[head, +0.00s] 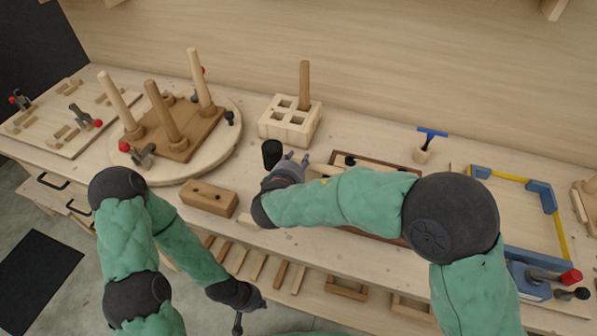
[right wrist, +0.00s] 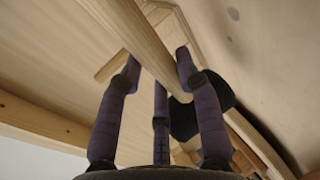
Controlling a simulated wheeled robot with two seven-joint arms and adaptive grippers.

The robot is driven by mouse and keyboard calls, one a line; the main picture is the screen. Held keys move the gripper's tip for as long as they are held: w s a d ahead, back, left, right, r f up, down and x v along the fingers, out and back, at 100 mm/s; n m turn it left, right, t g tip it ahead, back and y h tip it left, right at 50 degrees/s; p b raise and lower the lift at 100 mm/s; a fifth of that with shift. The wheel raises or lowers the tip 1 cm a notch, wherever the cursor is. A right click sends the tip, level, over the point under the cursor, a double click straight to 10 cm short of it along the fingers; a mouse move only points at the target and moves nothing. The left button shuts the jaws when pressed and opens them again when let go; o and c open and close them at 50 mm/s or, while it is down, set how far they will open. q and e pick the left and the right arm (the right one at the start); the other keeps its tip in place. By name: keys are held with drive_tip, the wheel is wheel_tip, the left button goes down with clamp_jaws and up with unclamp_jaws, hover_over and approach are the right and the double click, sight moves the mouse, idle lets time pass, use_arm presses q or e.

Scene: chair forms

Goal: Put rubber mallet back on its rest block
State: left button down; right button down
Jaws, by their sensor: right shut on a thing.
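The rubber mallet's black head (head: 272,153) shows just left of my right gripper (head: 293,165), over the bench. My right gripper is shut on the mallet's pale wooden handle; in the right wrist view the handle (right wrist: 148,48) passes between the purple fingers, with the black head (right wrist: 212,105) behind the right finger. A plain wooden block (head: 209,198) with small dark marks on top, likely the rest block, stands at the bench's front edge, left of and apart from the mallet. My left gripper (head: 240,318) hangs low in front of the bench; its finger opening is unclear.
A round board (head: 225,145) with upright chair legs stands left. A holed wooden block (head: 290,120) holding one peg stands behind the mallet. A brown tray (head: 345,160) lies partly behind my right arm. A blue-and-yellow frame (head: 540,195) is at right.

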drive_tip(key=shift+w+d+f, duration=0.2)
drive_tip(key=shift+w+f, duration=0.05)
drive_tip(key=shift+f, duration=0.15)
wheel_tip(320, 180, down, 3)
drive_tip(key=shift+w+f+b, duration=0.15)
drive_tip(key=shift+b, duration=0.75)
drive_tip(key=c, duration=0.9)
unclamp_jaws()
drive_tip(key=shift+f, duration=0.1)
drive_tip(key=shift+o, duration=0.2)
